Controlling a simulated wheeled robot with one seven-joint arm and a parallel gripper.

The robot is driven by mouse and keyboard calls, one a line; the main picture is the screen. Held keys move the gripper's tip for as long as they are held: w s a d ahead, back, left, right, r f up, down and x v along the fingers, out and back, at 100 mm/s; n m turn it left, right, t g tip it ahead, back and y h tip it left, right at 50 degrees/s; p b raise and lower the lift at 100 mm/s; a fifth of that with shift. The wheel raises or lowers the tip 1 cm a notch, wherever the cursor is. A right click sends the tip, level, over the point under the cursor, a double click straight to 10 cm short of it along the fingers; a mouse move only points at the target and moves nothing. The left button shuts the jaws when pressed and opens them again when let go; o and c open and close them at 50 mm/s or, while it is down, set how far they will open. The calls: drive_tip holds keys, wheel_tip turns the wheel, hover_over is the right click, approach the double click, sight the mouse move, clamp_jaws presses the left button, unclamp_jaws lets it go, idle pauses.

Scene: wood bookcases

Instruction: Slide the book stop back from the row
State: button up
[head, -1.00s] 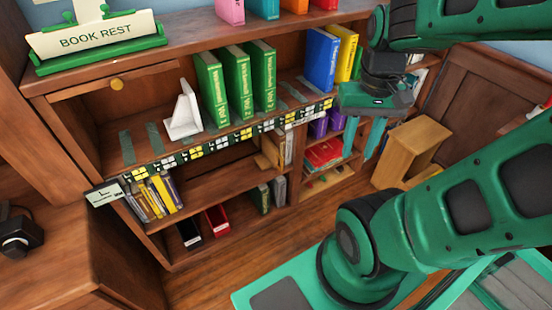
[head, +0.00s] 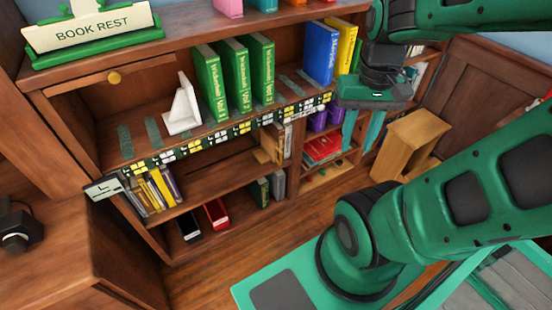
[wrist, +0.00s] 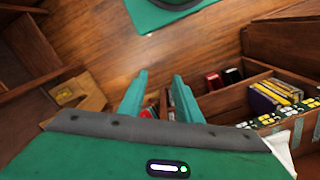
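The white book stop (head: 183,106) stands on the upper shelf of the bookcase, just left of a row of green books (head: 236,77). A narrow gap shows between it and the nearest green book. In the wrist view a white piece (wrist: 284,150) at the right edge looks like the book stop, partly hidden by my gripper. My gripper (head: 361,131) hangs in front of the bookcase, well to the right of the book stop, fingers pointing down. Its teal fingers (wrist: 158,98) are apart with nothing between them.
Blue (head: 321,53) and yellow books stand farther right on the shelf. A checkered label strip (head: 220,135) runs along the shelf edge. A wooden box (head: 410,145) stands on the floor at right.

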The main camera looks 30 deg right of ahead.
drive_tip(key=shift+c, duration=1.2)
drive_tip(key=shift+s+r, duration=0.2)
drive_tip(key=shift+s, duration=0.2)
drive_tip(key=c, duration=0.5)
drive_tip(key=shift+w+d, duration=0.2)
drive_tip(key=shift+w, duration=0.05)
clamp_jaws()
drive_tip(key=w+d+f+n+t+y, duration=0.25)
drive_tip(key=w+d+f, duration=0.35)
drive_tip(key=w+f, duration=0.6)
drive_tip(key=w+d+f+n+t+y, duration=0.1)
drive_tip(key=w+d+f+n, duration=0.3)
drive_tip(key=w+f, duration=0.9)
drive_tip(key=w+d+f+m+t+y, duration=0.15)
drive_tip(key=w+d+f, duration=0.3)
drive_tip(key=f, duration=0.55)
drive_tip(key=w+a+f, duration=0.6)
drive_tip(key=a+f, duration=0.1)
drive_tip(key=a, duration=0.1)
drive_tip(key=shift+f+t, duration=0.25)
drive_tip(key=shift+t, duration=0.15)
